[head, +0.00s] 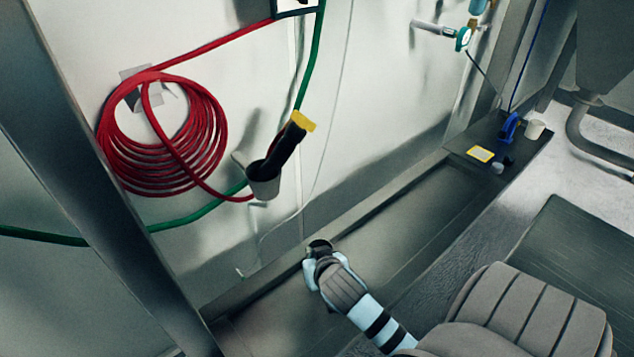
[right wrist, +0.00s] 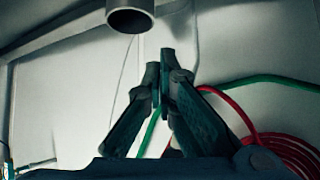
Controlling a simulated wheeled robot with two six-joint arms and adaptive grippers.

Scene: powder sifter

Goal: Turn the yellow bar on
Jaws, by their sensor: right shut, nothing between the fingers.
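A short yellow bar (head: 304,121) shows at the upper end of a black handle-like piece (head: 278,153), which leans in a grey cup-shaped holder (head: 265,185) by the white wall. My right gripper (head: 318,258) is in the lower middle of the head view, below and to the right of the bar and well apart from it. In the right wrist view its dark fingers (right wrist: 165,75) are together with nothing between them. The yellow bar cannot be made out in that view. My left gripper is not in view.
A red hose coil (head: 165,145) and a green hose (head: 190,217) hang on the wall. A grey pipe end (right wrist: 130,18) hangs above my right fingers. A blue object (head: 509,127), a cup (head: 535,129) and a yellow-edged card (head: 480,154) are on the ledge at right.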

